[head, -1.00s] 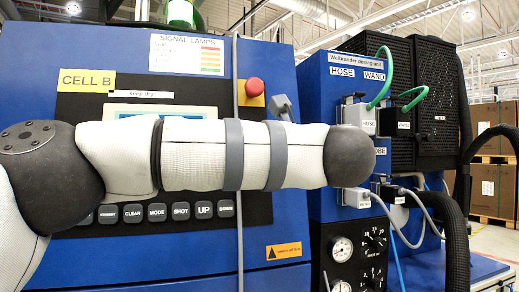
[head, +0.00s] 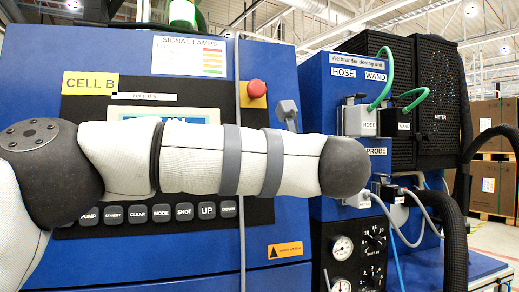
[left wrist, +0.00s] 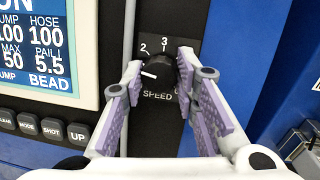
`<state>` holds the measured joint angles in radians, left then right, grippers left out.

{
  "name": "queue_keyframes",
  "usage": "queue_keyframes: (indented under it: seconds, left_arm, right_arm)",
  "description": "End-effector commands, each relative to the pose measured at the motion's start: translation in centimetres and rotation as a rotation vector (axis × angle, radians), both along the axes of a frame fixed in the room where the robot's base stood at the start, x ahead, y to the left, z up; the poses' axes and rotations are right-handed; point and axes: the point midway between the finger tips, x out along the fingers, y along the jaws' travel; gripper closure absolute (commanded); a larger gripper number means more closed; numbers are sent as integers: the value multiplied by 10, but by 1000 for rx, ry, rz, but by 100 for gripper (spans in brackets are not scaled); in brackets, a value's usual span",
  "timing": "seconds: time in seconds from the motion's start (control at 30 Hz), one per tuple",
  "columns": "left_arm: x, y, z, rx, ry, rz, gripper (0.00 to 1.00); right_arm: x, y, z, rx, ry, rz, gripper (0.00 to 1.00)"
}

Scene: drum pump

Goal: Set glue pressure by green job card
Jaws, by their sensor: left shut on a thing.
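In the left wrist view my left gripper (left wrist: 159,92) has its two purple-padded fingers closed around a black knob (left wrist: 158,70) labelled SPEED. The knob's white mark points left, below the number 2. In the head view my left arm crosses in front of the blue CELL B cabinet (head: 263,209) and hides the gripper and this knob. Pressure gauges (head: 342,248) and black dial knobs (head: 375,238) sit on the black panel of the dosing unit at right. No green job card shows. My right gripper is not in view.
A screen (left wrist: 45,45) with HOSE and PAIL values and a row of buttons (left wrist: 52,131) are left of the knob. The head view shows a red emergency button (head: 257,88), a grey lever (head: 287,112), green hoses (head: 382,80) and grey cables (head: 410,240) near my arm.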

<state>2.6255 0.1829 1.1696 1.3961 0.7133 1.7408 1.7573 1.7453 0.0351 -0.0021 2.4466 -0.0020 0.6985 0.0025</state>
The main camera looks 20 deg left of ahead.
Motion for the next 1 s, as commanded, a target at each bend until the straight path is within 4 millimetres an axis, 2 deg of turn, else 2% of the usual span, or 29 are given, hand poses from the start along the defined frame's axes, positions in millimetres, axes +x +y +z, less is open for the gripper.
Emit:
queue_keyframes:
  seconds: [0.03, 0.2, 0.6, 1.0]
  left_arm:
    - [-3, 0, 6, 29, 15, -8, 100]
    - [-5, 0, 9, 158, 99, -36, 100]
    - [-6, 1, 9, 469, 306, -102, 100]
    - [-3, 2, 1, 777, 525, -174, 100]
  right_arm:
    - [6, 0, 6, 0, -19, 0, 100]
    - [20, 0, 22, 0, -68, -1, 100]
    - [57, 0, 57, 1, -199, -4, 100]
    - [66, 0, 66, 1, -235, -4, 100]
